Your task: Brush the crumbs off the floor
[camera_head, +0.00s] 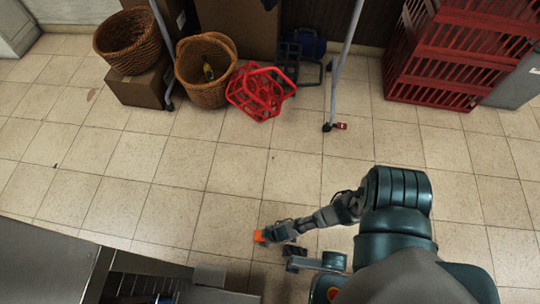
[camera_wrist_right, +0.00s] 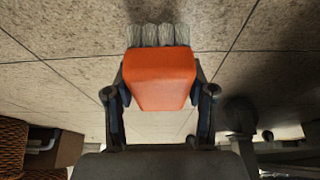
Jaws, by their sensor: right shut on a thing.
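A small brush with an orange block shows in the head view (camera_head: 259,237), and its orange block (camera_wrist_right: 160,80) fills the middle of the right wrist view. Pale grey bristles (camera_wrist_right: 157,35) stick out from its far side. My right gripper (camera_head: 268,235) is shut on the orange block, one finger on each side. In the head view it is low over the tiled floor (camera_head: 235,170). A few tiny dark specks (camera_head: 55,165) lie on the floor at left; I cannot tell whether they are crumbs. My left gripper is not in view.
Two wicker baskets (camera_head: 128,40), a red plastic basket (camera_head: 257,92) and thin grey uprights (camera_head: 343,60) stand at the back. Stacked red crates (camera_head: 445,60) stand at back right. Grey furniture (camera_head: 40,265) fills the lower left. The middle floor is clear.

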